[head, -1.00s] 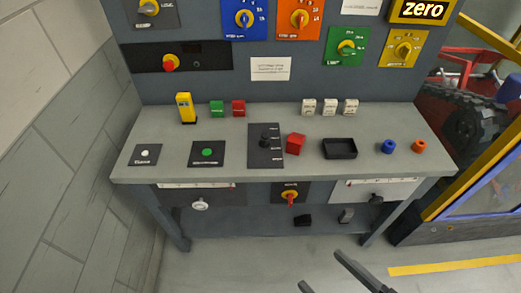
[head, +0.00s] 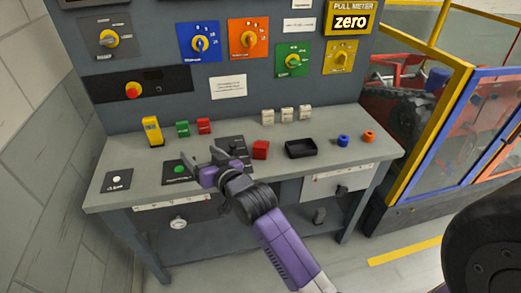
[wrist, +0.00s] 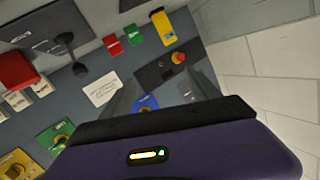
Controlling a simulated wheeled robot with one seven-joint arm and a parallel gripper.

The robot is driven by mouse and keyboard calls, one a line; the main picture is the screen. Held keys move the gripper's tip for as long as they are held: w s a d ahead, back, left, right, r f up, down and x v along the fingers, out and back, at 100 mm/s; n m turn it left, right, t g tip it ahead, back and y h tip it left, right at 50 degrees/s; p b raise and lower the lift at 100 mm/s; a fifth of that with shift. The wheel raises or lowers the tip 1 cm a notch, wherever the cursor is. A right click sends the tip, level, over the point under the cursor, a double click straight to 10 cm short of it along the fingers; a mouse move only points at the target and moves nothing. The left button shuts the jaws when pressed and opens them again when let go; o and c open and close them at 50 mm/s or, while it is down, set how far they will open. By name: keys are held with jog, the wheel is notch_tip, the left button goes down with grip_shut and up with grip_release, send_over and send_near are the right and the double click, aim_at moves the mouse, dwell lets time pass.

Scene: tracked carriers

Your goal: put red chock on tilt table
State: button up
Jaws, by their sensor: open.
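A red block (head: 260,149), which looks like the red chock, sits on the grey bench top (head: 225,183) right of the black lever panel (head: 238,146). It also shows at the left edge of the wrist view (wrist: 16,70). My gripper (head: 200,157) is open and empty above the bench's left half, left of the red block and apart from it. My purple arm hides part of the bench front. I cannot make out which thing, if any, is the tilt table.
Small green (head: 183,128) and red (head: 204,126) blocks and a yellow device (head: 152,131) stand at the back. A black tray (head: 300,149), a blue ring (head: 343,140) and an orange ring (head: 369,136) lie to the right. The control panel (head: 180,75) rises behind. A caged frame (head: 440,125) stands right.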

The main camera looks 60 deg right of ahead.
jog(key=w+d+r+m+g, duration=0.1)
jog(key=w+d+g, duration=0.3)
jog(key=d, duration=0.8)
jog(key=m+g+y, duration=0.2)
jog(key=m+g, duration=0.4)
jog(key=g, duration=0.3)
send_over(261, 143)
jog(key=a, duration=0.2)
jog(key=f, duration=0.5)
jog(key=shift+s+d+f, duration=0.2)
jog(key=shift+s+f, duration=0.1)
jog(key=shift+f, duration=0.1)
jog(key=shift+s+d+f+g, duration=0.1)
jog(key=shift+f+g, duration=0.2)
jog(key=shift+f, duration=0.05)
jog(key=shift+w+p+x, duration=0.15)
jog(key=shift+p+x, duration=0.05)
jog(key=shift+x, duration=1.5)
jog(key=shift+w+p+x, duration=0.1)
jog(key=shift+p+x, duration=0.05)
jog(key=shift+x, duration=1.6)
grip_shut()
